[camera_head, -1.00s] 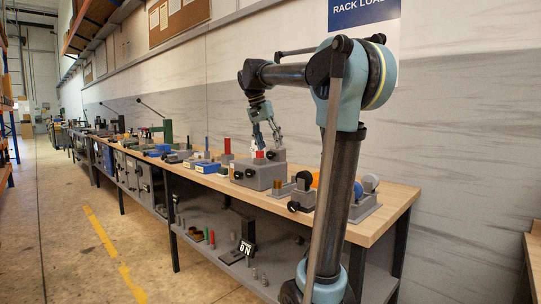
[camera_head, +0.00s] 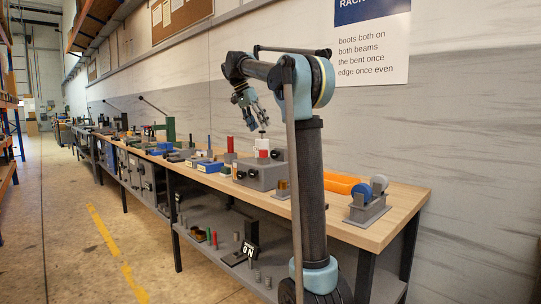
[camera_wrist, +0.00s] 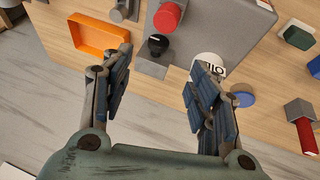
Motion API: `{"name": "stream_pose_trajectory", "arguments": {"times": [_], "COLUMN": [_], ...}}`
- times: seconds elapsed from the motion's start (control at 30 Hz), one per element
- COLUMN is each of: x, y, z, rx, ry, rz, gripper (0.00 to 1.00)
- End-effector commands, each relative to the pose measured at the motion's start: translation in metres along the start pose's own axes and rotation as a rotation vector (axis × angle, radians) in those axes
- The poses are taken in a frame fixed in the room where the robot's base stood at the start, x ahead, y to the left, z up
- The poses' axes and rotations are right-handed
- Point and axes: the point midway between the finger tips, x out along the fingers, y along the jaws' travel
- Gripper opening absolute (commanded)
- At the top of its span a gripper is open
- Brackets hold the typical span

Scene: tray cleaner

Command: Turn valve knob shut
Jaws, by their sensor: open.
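A grey box (camera_head: 262,176) stands on the bench with small black knobs (camera_head: 240,175) on its front. A cylinder with a red top and white side (camera_head: 262,147) shows at its top. In the wrist view, a red round cap (camera_wrist: 167,17) sits on the grey box (camera_wrist: 225,30), with a black round knob (camera_wrist: 157,45) at its near edge. I cannot tell for sure which is the valve knob. My gripper (camera_head: 256,112) hangs above the box, tilted down. In the wrist view its fingers (camera_wrist: 160,75) are spread and empty, with the black knob beyond them, between their tips.
A white round piece with black lettering (camera_wrist: 208,64) is partly behind the right finger. A grey stand with discs (camera_head: 368,206) is at the bench's near end.

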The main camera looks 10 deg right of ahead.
Motion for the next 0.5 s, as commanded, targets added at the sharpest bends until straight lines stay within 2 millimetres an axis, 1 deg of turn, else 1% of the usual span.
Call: {"name": "stream_pose_trajectory", "arguments": {"times": [0.03,0.1,0.5], "x": [0.011,0.023,0.094], "y": [0.001,0.002,0.003], "z": [-0.001,-0.002,-0.003], "rx": [0.003,0.003,0.005], "ry": [0.0,-0.001,-0.001], "rz": [0.001,0.001,0.002], "gripper": [0.55,0.55,0.55]}}
